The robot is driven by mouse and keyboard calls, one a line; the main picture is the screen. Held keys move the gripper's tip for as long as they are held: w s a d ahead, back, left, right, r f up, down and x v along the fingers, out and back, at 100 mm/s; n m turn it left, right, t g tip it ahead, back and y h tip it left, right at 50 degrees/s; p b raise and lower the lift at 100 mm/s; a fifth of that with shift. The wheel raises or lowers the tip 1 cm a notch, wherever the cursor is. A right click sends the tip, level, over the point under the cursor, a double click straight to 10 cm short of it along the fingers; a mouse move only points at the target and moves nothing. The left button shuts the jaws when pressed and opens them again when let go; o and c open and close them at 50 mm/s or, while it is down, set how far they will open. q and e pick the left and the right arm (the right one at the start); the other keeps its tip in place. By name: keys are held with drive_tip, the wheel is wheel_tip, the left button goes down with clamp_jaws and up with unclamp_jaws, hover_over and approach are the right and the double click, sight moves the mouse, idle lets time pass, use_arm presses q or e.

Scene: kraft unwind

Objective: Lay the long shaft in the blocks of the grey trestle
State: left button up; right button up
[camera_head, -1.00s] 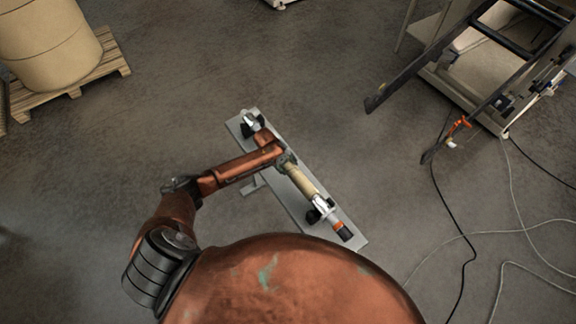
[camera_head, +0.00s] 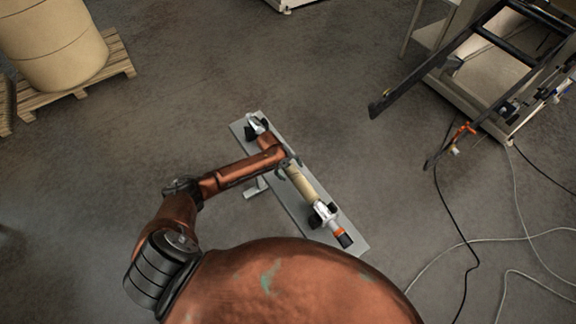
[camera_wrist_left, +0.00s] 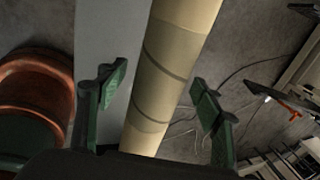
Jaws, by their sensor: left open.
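The grey trestle (camera_head: 352,247) stands on the floor in the middle of the head view, its top running from upper left to lower right, with a dark block near each end (camera_head: 253,133). The long shaft lies lengthwise over it, with a tan core (camera_head: 302,183), silver ends and an orange ring with a black tip (camera_head: 342,236). The shaft appears to lie at both blocks; I cannot tell whether it is fully seated. My left gripper (camera_head: 287,163) is at the core. In the left wrist view its green-padded fingers (camera_wrist_left: 160,93) are open, one each side of the core (camera_wrist_left: 176,55).
A large tan roll (camera_head: 50,45) sits on a wooden pallet (camera_head: 75,90) at the upper left. A dark ladder-like frame (camera_head: 440,68) and a machine stand at the upper right. Cables (camera_head: 476,258) lie on the floor at right. The floor around the trestle is mostly clear.

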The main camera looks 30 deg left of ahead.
use_arm(q)
drive_tip(key=v, duration=1.2)
drive_tip(key=s+d+f+n, duration=0.2)
drive_tip(key=s+d+n, duration=0.2)
drive_tip(key=s, duration=0.3)
drive_tip(key=s+d+f+n, duration=0.3)
drive_tip(key=s+d+n, duration=0.15)
drive_tip(key=s, duration=0.25)
drive_tip(key=s+a+r+n+y, duration=0.2)
drive_tip(key=s+a+n, duration=0.4)
drive_tip(key=s+n, duration=0.25)
drive_tip(key=s+a+r+n+y, duration=0.1)
drive_tip(key=s+a+r+n, duration=0.1)
drive_tip(key=s+a+n, duration=0.6)
drive_tip(key=s+d+f+m+b, duration=0.1)
drive_tip(key=f+b, duration=0.1)
drive_tip(key=f, duration=1)
drive_tip(key=s+d+f+b, duration=0.1)
drive_tip(key=d+f+b, duration=0.1)
drive_tip(key=f, duration=1)
drive_tip(key=s+d+f+m+b, duration=0.1)
drive_tip(key=s+f+b, duration=0.1)
drive_tip(key=f, duration=0.9)
drive_tip(key=s+f+g+b, duration=0.2)
drive_tip(key=s+f+b, duration=0.2)
drive_tip(key=s+f, duration=1.5)
wheel_tip(320, 180, down, 5)
drive_tip(key=shift+s+r+b, duration=0.15)
drive_tip(key=shift+s+b, duration=0.15)
